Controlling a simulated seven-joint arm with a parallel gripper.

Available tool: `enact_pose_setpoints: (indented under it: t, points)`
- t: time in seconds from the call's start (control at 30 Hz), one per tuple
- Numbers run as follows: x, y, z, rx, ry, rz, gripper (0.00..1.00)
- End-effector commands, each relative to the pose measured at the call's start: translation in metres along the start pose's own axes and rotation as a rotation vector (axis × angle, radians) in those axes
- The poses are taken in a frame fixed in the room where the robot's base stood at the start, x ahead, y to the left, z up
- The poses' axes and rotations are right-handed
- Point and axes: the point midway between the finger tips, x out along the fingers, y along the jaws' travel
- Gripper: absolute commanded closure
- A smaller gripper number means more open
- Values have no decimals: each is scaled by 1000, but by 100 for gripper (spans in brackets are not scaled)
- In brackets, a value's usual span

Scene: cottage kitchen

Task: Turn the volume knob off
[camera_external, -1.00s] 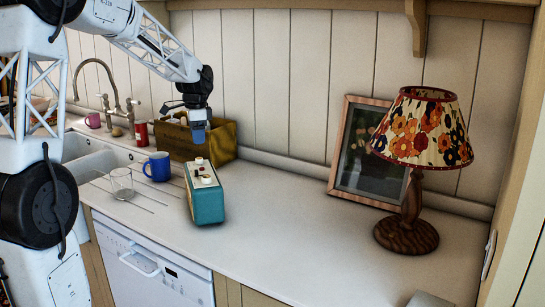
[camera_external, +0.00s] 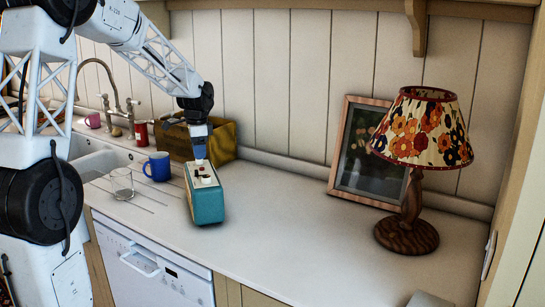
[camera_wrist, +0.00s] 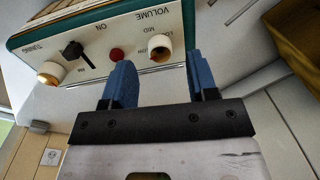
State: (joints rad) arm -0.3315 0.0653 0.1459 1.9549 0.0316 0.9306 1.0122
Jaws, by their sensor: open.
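The teal radio (camera_external: 208,207) stands on the counter with its pale control panel facing up. In the wrist view the panel (camera_wrist: 99,32) carries upside-down lettering, including VOLUME, MID, ON and TUNING. The cream volume knob (camera_wrist: 160,47) is at the panel's right, beside the word VOLUME. A red button (camera_wrist: 116,54), a black switch (camera_wrist: 73,50) and the tuning knob (camera_wrist: 50,73) lie to its left. My gripper (camera_wrist: 160,62) is open and empty, with blue fingertips on either side of the knob in the picture; contact is unclear. In the external view my gripper (camera_external: 200,153) is just above the radio's far end.
A blue mug (camera_external: 157,167) and a clear glass (camera_external: 121,184) stand left of the radio. A wooden crate (camera_external: 222,143) is close behind it. A framed picture (camera_external: 350,183) and a flowered lamp (camera_external: 411,226) stand to the right. The counter (camera_external: 290,225) between is clear.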

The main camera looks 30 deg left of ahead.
Motion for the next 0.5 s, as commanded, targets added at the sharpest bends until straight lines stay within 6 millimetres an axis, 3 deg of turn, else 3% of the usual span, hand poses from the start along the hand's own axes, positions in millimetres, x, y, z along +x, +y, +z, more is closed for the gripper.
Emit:
enact_pose_setpoints:
  t: [0.2,0.5]
  points:
    - [21,0,0,0,0,1,47]
    - [27,0,0,0,1,0,47]
